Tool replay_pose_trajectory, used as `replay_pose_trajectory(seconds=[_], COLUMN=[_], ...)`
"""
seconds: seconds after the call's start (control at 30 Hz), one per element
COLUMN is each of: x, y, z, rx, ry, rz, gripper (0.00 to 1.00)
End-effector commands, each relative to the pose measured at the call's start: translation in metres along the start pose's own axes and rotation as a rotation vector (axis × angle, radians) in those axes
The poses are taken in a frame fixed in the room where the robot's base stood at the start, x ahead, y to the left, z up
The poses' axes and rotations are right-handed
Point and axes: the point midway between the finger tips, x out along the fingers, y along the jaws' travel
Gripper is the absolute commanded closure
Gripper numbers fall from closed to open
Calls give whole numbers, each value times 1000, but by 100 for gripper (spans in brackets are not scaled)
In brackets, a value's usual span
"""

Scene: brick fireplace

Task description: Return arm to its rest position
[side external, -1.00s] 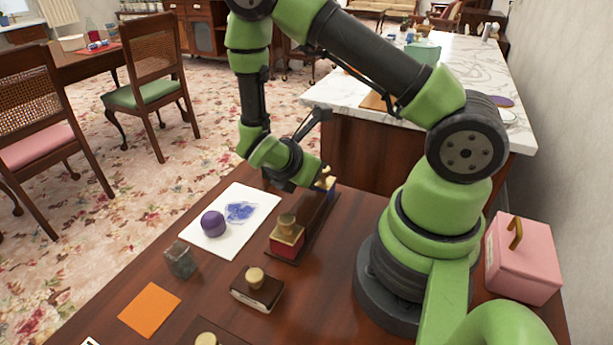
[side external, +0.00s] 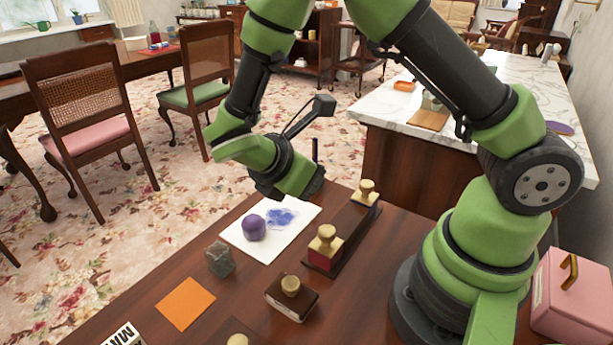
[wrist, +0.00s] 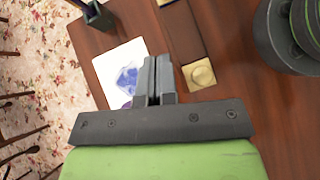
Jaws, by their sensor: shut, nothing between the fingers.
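My arm is bent over the wooden desk (side external: 345,300). My gripper (wrist: 155,62) shows in the wrist view with its two fingers together and nothing between them. In the side view the wrist hangs above the far edge of the white paper, and the fingertips are hidden there. The paper (side external: 268,248) bears a blue stamped mark (side external: 282,217) and a purple round object (side external: 253,228). Two gold-topped stamps, a near one (side external: 325,247) and a far one (side external: 367,192), stand on a dark tray (side external: 350,245) right of the paper, apart from my gripper.
A dark block with a gold knob (side external: 291,297), an orange square (side external: 186,303) and a grey stone cube (side external: 220,259) lie on the near desk. A pink box (side external: 572,295) stands right of my base. A marble-topped counter (side external: 530,90) stands behind the desk.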

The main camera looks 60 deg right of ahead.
Motion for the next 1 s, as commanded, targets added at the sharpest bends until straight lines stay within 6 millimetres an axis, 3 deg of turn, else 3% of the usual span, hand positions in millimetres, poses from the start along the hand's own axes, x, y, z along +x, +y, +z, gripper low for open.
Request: replay_pose_trajectory(seconds=[0.23,0.6,0.8,1.0], x=[-23,-82,-107,-124], y=[-6,-53,-83,-105], z=[20,92,117,131], rx=[172,940,1324,1583], ry=[113,633,941,1194], rz=[-37,-242,-373,-488], gripper=[100,100,100,100])
